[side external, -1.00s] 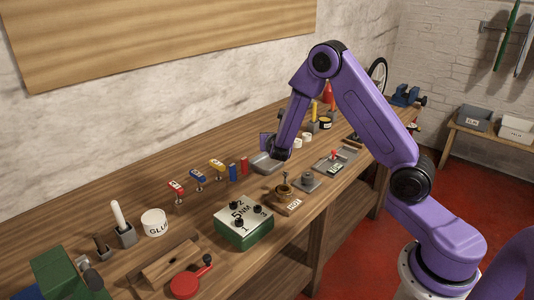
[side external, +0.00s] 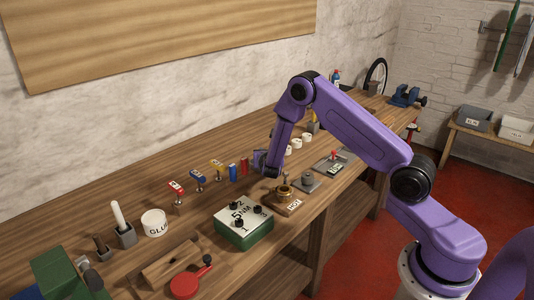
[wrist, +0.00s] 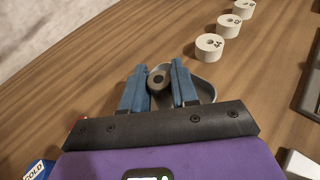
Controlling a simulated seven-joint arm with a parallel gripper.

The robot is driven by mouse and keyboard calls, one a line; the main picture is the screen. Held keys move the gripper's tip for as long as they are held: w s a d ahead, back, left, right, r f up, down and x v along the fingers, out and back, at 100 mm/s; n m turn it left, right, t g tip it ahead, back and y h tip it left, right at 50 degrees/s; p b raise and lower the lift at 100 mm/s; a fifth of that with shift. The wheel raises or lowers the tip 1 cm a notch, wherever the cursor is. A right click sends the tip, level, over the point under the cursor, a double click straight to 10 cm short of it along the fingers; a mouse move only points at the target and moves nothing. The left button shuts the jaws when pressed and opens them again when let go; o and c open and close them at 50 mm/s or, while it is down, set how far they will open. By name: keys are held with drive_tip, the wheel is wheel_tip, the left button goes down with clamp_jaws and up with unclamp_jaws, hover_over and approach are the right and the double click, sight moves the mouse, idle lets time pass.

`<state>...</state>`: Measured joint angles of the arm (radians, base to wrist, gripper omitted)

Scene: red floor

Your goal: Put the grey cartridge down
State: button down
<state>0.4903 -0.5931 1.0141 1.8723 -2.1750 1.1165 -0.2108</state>
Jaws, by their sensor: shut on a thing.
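My gripper (side external: 262,166) is low over the bench, near the red and blue upright blocks, in the side view. In the wrist view its two blue fingers (wrist: 158,68) are shut on the grey cartridge (wrist: 157,77), a dark grey round piece with a hole in its end. A shallow grey tray (wrist: 206,86) shows behind and to the right of the fingers. I cannot tell whether the cartridge touches the tray or bench. The cartridge and tray are hidden by my arm in the side view.
Three numbered white rings (wrist: 210,46) stand in a row beyond the tray. The blue block (side external: 233,171) and red block stand left of my gripper. A brass pot (side external: 284,191) on a HOT plate and a green-sided box (side external: 243,232) are nearer the front edge.

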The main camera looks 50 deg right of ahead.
drive_tip(key=shift+f, duration=0.1)
drive_tip(key=c, duration=0.9)
unclamp_jaws()
drive_tip(key=shift+o, duration=0.2)
drive_tip(key=v, duration=0.3)
drive_tip(key=shift+s+a+r, duration=0.1)
drive_tip(key=shift+a+r, duration=0.05)
drive_tip(key=shift+r, duration=0.1)
wheel_tip(320, 180, up, 7)
